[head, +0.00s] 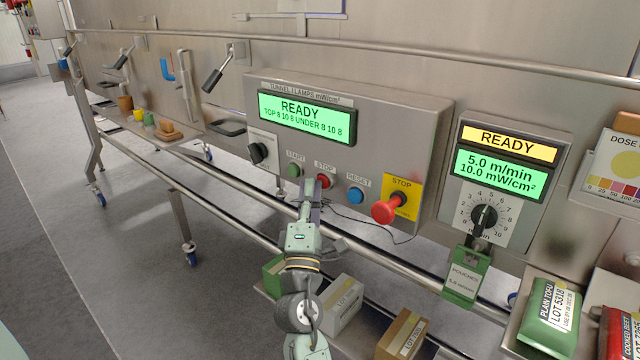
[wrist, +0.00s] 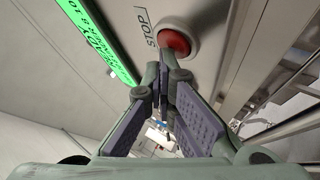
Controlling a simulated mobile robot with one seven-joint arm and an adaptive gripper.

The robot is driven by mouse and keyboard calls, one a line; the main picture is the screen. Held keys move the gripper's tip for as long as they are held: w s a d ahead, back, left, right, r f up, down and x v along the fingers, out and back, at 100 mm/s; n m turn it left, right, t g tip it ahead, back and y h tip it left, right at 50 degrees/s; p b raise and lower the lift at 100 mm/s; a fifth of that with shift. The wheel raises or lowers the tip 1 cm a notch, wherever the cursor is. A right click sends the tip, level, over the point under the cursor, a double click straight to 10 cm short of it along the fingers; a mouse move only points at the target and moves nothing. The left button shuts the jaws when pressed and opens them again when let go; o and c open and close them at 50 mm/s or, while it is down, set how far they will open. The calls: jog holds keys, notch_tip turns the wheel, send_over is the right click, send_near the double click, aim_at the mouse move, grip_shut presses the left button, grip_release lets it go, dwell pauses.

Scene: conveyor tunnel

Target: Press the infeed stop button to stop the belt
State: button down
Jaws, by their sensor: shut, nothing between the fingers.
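A red round button labelled STOP (head: 324,181) sits on the steel lamp panel between a green START button (head: 294,170) and a blue RESET button (head: 356,194). It also shows in the wrist view (wrist: 174,41), in a pale ring. A larger red mushroom button (head: 386,210) stands out from a yellow STOP plate to the right. My gripper (head: 312,187) is shut and empty, close in front of the panel by the red STOP button. In the wrist view its fingertips (wrist: 161,86) meet just below that button. I cannot tell whether they touch it.
A green display (head: 305,118) above the buttons reads READY. A dial box (head: 490,215) with a second display stands right. Steel rails (head: 400,270) run below the panel. Packages, including a green pouch (head: 550,315), lie lower right. Open floor lies left.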

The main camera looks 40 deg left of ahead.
dwell(0.4)
jog(key=shift+s, duration=0.9)
jog(key=s+b, duration=0.1)
jog(key=s, duration=0.4)
jog(key=shift+a, duration=0.2)
dwell(0.4)
